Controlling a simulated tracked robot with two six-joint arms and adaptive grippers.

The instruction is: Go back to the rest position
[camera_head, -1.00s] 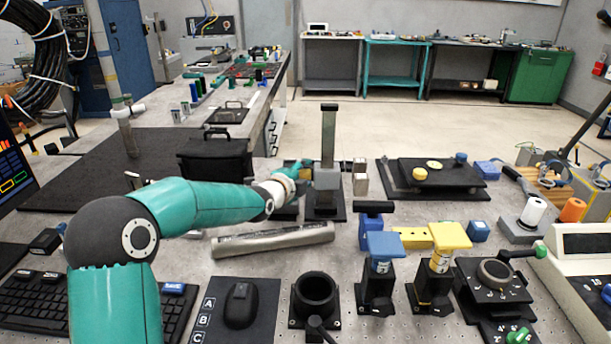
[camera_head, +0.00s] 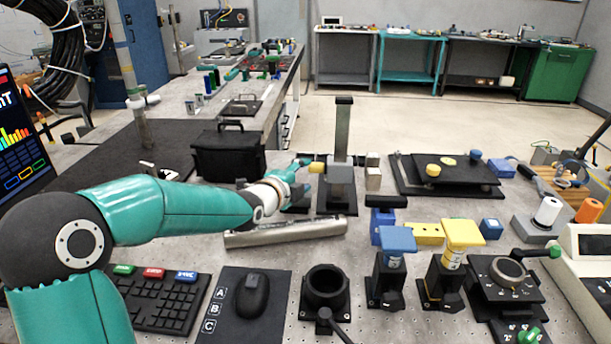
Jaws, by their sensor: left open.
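My left gripper (camera_head: 300,168) is at the end of the teal arm that comes in from the left. It is open, above the bench and just left of a grey post stand (camera_head: 341,172). A small yellow piece (camera_head: 317,167) shows at its fingertips, between them and the stand; I cannot tell whether they touch. My right gripper is not in view.
A silver cylinder (camera_head: 286,233) lies below my left forearm. A black toolbox (camera_head: 228,155) stands behind it. A keyboard (camera_head: 165,302), a mouse (camera_head: 252,294), a black ring holder (camera_head: 325,288) and blue-topped (camera_head: 397,240) and yellow-topped (camera_head: 463,233) stands fill the front.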

